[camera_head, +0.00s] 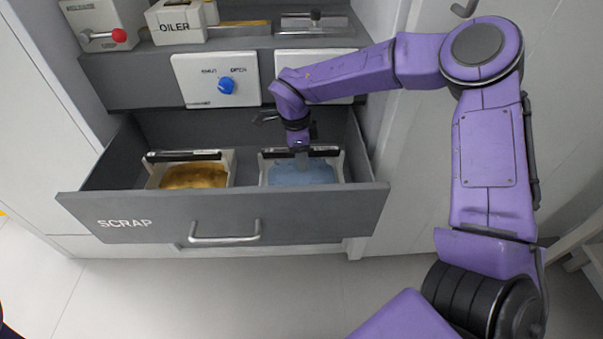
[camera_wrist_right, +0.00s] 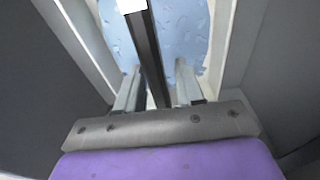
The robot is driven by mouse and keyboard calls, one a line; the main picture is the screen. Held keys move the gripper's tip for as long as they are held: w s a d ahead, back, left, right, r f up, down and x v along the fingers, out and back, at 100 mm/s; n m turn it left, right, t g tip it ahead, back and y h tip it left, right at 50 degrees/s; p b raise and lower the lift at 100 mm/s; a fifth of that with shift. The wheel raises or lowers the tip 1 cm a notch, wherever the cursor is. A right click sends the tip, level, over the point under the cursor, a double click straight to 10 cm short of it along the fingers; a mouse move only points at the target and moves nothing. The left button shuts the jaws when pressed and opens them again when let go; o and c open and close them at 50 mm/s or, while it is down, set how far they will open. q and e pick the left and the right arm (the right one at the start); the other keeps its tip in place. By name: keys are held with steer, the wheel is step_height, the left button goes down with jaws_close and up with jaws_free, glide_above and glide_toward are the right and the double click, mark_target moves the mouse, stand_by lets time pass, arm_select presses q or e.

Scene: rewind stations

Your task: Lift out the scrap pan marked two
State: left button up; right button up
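Two pale pans sit side by side in the open SCRAP drawer. The right pan (camera_head: 264,172) holds blue scrap (camera_head: 303,177), and the left pan (camera_head: 232,172) holds yellow-brown scrap (camera_head: 194,177). I cannot read a number on either pan. My right gripper (camera_head: 301,160) reaches down into the drawer at the right pan. In the right wrist view its open fingers (camera_wrist_right: 157,88) stand on either side of the pan's black bar (camera_wrist_right: 148,50), with a gap showing on both sides. A white patch shows at the bar's far end. My left gripper is not in view.
The drawer (camera_head: 300,215) is pulled out, with a metal handle (camera_head: 225,238) on its front. Above it are a panel with a blue knob (camera_head: 226,85), a box marked OILER (camera_head: 178,24) and a red-knobbed lever (camera_head: 119,35). The floor in front is clear.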

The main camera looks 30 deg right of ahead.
jaws_close()
stand_by(1.2)
